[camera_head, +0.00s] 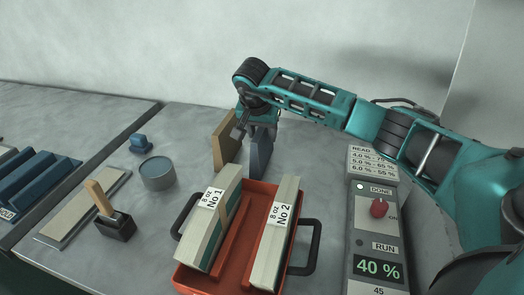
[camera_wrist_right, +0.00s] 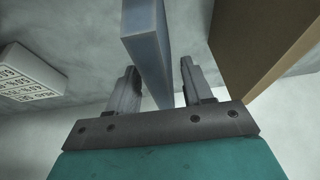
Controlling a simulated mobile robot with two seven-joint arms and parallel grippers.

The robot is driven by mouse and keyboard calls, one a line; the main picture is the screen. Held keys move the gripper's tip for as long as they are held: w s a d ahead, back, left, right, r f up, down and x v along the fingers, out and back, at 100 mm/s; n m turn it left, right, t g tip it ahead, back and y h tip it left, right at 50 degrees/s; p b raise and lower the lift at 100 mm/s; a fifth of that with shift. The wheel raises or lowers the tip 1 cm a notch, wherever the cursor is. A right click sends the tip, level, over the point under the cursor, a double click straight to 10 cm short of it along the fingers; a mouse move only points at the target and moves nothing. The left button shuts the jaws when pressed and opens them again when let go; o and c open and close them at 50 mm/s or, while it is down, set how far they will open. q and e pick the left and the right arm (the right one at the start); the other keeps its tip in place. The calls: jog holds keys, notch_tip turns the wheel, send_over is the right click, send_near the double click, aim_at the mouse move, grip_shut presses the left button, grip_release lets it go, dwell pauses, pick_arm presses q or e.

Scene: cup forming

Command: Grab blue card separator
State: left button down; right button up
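The blue card separator (camera_head: 260,156) stands upright on the table behind the red tray, beside a tan board. My right gripper (camera_head: 261,130) is directly above it, pointing down, with the arm coming in from the right. In the right wrist view the blue separator (camera_wrist_right: 148,45) stands between the two open fingers (camera_wrist_right: 158,72). A gap shows between it and the right finger; contact with the left finger cannot be told. My left gripper is not in view.
The tan board (camera_head: 225,145) stands close on the left of the separator and shows in the wrist view (camera_wrist_right: 262,50). The red tray (camera_head: 236,245) holds two card stacks in front. A grey round tin (camera_head: 157,173) and a control panel (camera_head: 377,235) stand either side.

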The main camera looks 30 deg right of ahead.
grip_shut()
jog(key=shift+r, duration=0.15)
dwell(0.5)
